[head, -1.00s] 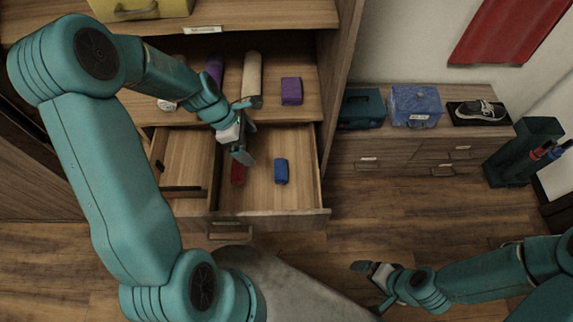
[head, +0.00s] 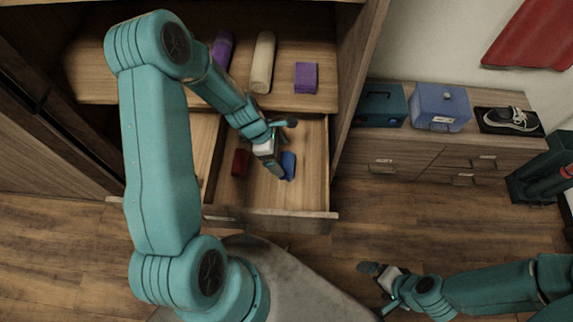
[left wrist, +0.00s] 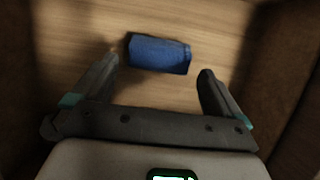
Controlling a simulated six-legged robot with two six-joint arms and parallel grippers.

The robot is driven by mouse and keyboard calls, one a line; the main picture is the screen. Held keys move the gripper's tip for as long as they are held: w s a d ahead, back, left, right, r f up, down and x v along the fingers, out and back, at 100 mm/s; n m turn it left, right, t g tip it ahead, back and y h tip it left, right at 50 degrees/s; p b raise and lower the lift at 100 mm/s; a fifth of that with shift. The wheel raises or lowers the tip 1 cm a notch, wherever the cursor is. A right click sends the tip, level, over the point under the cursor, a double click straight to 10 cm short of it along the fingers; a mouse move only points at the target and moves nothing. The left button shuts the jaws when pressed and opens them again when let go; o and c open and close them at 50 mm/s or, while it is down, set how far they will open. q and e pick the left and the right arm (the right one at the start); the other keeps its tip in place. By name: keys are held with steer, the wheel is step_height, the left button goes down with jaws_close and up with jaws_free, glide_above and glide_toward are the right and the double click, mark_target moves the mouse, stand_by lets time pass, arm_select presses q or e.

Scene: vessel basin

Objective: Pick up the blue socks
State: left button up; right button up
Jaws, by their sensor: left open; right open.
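The blue socks (head: 289,165) lie as a small roll on the floor of the open drawer (head: 270,214). In the left wrist view the blue socks (left wrist: 159,54) lie just beyond the fingertips, roughly centred between them. My left gripper (head: 284,150) is open and empty, above the drawer and over the socks, hiding part of them in the head view. Its two fingers (left wrist: 160,72) stand apart on either side in the left wrist view. My right gripper (head: 374,286) is open and empty, far from the drawer at the lower right.
A red roll (head: 241,162) lies left of the socks in the same drawer. The shelf above holds a cream roll (head: 262,62) and purple items (head: 306,77). A low cabinet (head: 420,155) stands to the right with boxes and a shoe (head: 509,119). Open floor lies in front.

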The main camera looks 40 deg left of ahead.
mark_target(284, 162)
arm_select(q)
steer(key=b+x, duration=0.1)
steer(key=x, duration=0.4)
steer(key=shift+f, duration=0.3)
steer(key=c, duration=0.7)
